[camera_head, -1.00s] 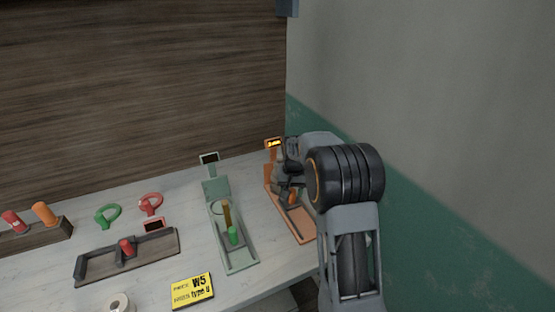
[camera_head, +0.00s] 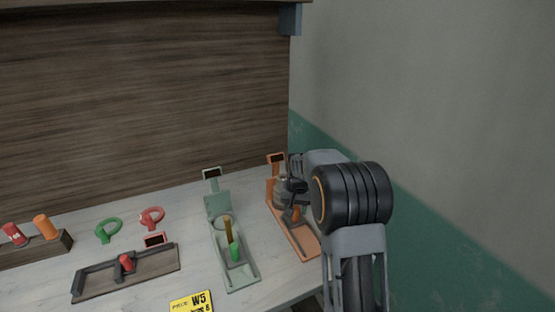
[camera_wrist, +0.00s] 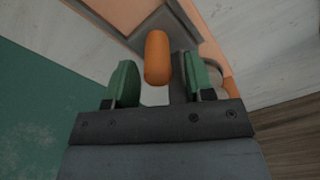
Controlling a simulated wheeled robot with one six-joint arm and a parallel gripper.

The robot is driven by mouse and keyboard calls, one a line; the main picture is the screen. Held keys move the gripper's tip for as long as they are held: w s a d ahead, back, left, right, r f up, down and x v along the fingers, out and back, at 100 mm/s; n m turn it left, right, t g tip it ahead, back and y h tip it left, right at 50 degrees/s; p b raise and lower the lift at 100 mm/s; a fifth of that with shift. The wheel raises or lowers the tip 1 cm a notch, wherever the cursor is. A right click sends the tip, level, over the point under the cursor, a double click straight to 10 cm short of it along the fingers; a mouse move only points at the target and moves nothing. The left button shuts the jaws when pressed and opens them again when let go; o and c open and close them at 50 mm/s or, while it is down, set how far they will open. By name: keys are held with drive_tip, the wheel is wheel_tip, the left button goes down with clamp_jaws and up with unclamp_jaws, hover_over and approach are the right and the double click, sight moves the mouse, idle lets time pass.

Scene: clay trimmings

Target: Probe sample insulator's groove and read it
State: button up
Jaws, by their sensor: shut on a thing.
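An orange gauge station (camera_head: 308,246) stands at the right end of the bench, with a small display (camera_head: 276,158) on a post at its far end. The display is dark. A grey rounded piece (camera_head: 281,190), perhaps the sample insulator, sits in the station, partly hidden by my arm; its groove cannot be made out. The handle joins a dark grey slide (camera_wrist: 181,30) on the station.
A similar green station (camera_head: 240,278) with its own display stands just left. Further left are a wooden fixture with a red knob (camera_head: 126,262), green (camera_head: 109,231) and red (camera_head: 151,218) ring tools, and a wooden rack (camera_head: 40,250). A yellow card (camera_head: 190,303) lies in front. The wall is close on the right.

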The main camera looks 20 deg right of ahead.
hover_over(305, 239)
drive_tip(key=w, duration=0.1)
drive_tip(key=shift+f+g+b, duration=0.3)
drive_tip(key=shift+f+b, duration=0.1)
drive_tip(key=shift+f, duration=0.75)
drive_tip(key=shift+s+f, duration=0.1)
drive_tip(key=shift+s, duration=0.35)
idle(0.8)
drive_tip(key=o, duration=1.4)
drive_tip(key=shift+c, duration=0.2)
wheel_tip(305, 239, up, 7)
drive_tip(key=p, duration=0.5)
drive_tip(key=shift+w+p, duration=0.35)
drive_tip(key=shift+w, duration=0.05)
drive_tip(key=shift+d+r, duration=0.1)
drive_tip(key=shift+r, duration=0.1)
